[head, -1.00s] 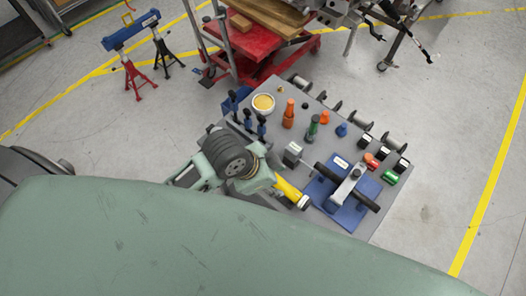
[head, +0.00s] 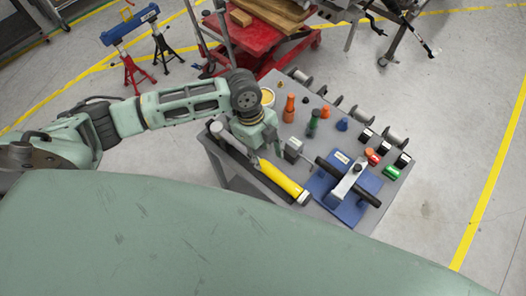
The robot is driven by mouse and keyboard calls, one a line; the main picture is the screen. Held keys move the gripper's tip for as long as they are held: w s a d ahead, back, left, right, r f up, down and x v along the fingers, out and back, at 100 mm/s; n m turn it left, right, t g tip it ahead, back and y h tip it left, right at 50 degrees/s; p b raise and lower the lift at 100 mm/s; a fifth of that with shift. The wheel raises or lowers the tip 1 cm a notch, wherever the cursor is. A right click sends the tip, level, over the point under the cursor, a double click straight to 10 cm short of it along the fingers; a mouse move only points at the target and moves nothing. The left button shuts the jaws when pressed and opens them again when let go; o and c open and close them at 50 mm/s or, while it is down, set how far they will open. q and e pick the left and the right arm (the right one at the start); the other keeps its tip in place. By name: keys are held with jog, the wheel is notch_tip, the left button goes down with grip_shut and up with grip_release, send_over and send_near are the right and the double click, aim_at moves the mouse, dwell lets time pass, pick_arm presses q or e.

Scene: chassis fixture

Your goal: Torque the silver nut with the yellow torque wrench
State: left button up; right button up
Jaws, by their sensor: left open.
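The yellow torque wrench (head: 282,179) lies diagonally along the near edge of the grey workbench (head: 228,168). A blue fixture (head: 350,211) on the bench holds a black bar (head: 369,197) under a silver bracket (head: 348,180). The silver nut cannot be made out at this size. My right gripper is not in view.
Orange (head: 289,108), green (head: 312,123) and blue (head: 341,124) items stand behind the fixture. A yellow-filled bowl (head: 267,97) is partly behind my wrist. Spools line the far bench edge. A red cart (head: 250,44) stands beyond it.

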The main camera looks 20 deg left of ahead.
aim_at(267, 166)
pick_arm(q)
jog(key=b+x, duration=0.5)
jog(key=shift+f, duration=0.25)
jog(key=shift+s+d+f, duration=0.1)
jog(key=shift+d+f, duration=0.05)
jog(key=shift+f, duration=0.2)
jog(key=shift+b+x, duration=0.3)
jog(key=shift+x, duration=0.85)
jog(key=shift+c, duration=0.5)
jog(key=shift+c, duration=0.9)
grip_shut()
